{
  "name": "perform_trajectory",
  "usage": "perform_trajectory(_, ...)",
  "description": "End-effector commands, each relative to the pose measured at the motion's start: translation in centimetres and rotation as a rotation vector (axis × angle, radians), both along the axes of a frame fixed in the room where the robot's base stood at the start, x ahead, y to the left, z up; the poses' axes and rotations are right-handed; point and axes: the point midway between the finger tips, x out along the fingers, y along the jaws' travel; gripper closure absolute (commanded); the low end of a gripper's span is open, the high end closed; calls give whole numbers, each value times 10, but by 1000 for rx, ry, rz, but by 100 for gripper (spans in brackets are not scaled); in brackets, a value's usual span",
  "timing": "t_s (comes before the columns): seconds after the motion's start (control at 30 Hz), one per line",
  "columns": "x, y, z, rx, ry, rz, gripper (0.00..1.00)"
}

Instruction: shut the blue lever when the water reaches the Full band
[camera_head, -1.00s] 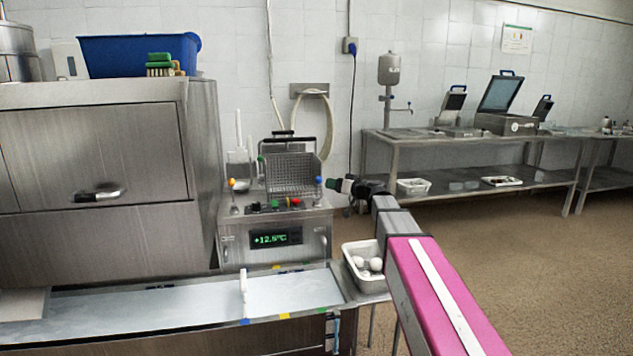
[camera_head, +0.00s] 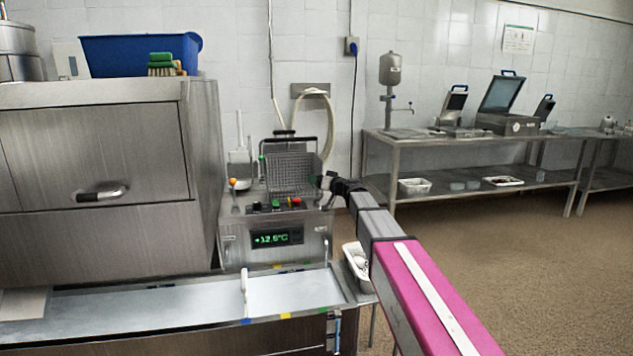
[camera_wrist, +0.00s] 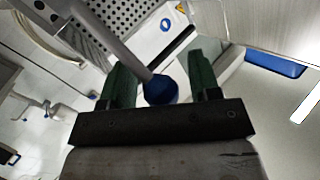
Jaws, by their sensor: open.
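The blue lever shows in the wrist view as a round blue knob (camera_wrist: 161,90) on a grey rod. The knob lies between the two green fingers of my open gripper (camera_wrist: 157,64), with no clear grip on it. In the head view my gripper (camera_head: 324,181) is at the right side of the steel bath unit (camera_head: 232,250) and hides the blue knob. The unit's display (camera_head: 276,238) reads about +12.5°C. A perforated basket (camera_head: 290,172) stands on top of the unit. I cannot make out the water level or a Full band.
An orange-knobbed lever (camera_head: 233,183) stands at the unit's left. Red, green and black knobs line its top front. A long steel basin (camera_head: 180,318) is in front. A white tub (camera_head: 352,256) sits beside my arm. A steel table (camera_head: 480,150) stands at the right; open floor lies before it.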

Motion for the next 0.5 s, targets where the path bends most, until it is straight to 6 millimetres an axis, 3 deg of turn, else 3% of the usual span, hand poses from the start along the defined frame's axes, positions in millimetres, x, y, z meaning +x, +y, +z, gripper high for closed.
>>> perform_trajectory(0.33,4,5,0,0,0,-1,47)
perform_trajectory(0.5,3,5,0,1,1,0,100)
